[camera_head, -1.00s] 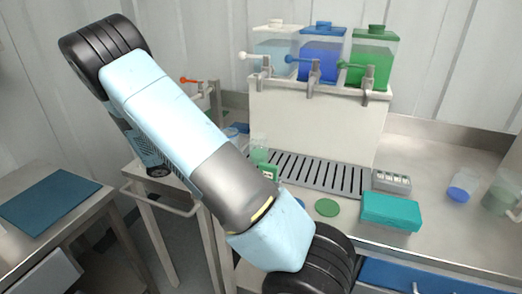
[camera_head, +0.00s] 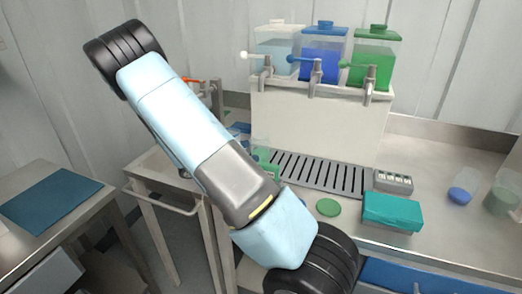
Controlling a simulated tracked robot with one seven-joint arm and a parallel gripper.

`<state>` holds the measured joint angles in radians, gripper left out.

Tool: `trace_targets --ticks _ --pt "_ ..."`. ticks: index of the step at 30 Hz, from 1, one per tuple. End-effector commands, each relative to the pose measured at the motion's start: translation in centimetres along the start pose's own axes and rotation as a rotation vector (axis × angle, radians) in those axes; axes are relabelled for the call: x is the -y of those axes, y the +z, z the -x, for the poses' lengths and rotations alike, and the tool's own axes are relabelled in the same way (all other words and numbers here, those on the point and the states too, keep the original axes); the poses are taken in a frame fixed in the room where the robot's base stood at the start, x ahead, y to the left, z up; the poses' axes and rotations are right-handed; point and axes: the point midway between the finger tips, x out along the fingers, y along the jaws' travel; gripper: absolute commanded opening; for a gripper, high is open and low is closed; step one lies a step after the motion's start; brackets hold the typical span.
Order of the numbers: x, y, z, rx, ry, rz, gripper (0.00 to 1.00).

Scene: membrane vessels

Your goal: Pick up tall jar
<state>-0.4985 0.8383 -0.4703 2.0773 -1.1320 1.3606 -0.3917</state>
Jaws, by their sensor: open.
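No vessel in view can be told for sure as the tall jar. A clear vessel with green at its base (camera_head: 262,152) stands at the left end of the drip grate, partly hidden by my arm. A clear cup with blue in it (camera_head: 461,193) and a clear vessel with green in it (camera_head: 501,200) are at the right edge of the counter. My arm crosses the left and middle of the picture and runs down past the bottom edge. My gripper is out of view.
Three tanks, clear (camera_head: 276,50), blue (camera_head: 323,52) and green (camera_head: 372,62), stand above the grate (camera_head: 320,172). A teal box (camera_head: 392,212), a grey rack (camera_head: 393,181) and a green disc (camera_head: 329,207) lie on the counter.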

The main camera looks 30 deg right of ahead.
Motion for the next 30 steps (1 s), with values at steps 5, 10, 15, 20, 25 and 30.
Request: trace_targets --ticks 5,10,15,20,25,30 --pt "0.3 0.2 -1.8 0.0 -0.003 0.0 1.0" --pt "0.3 0.3 -4.2 0.0 -0.003 0.0 1.0" --pt "0.3 0.3 -5.0 0.0 -0.001 0.0 1.0" --pt "0.3 0.3 -4.9 0.0 -0.001 0.0 0.98" --pt "0.3 0.3 -5.0 0.0 -0.001 0.0 0.82" --pt "0.3 0.3 -5.0 0.0 -0.002 0.0 0.66"
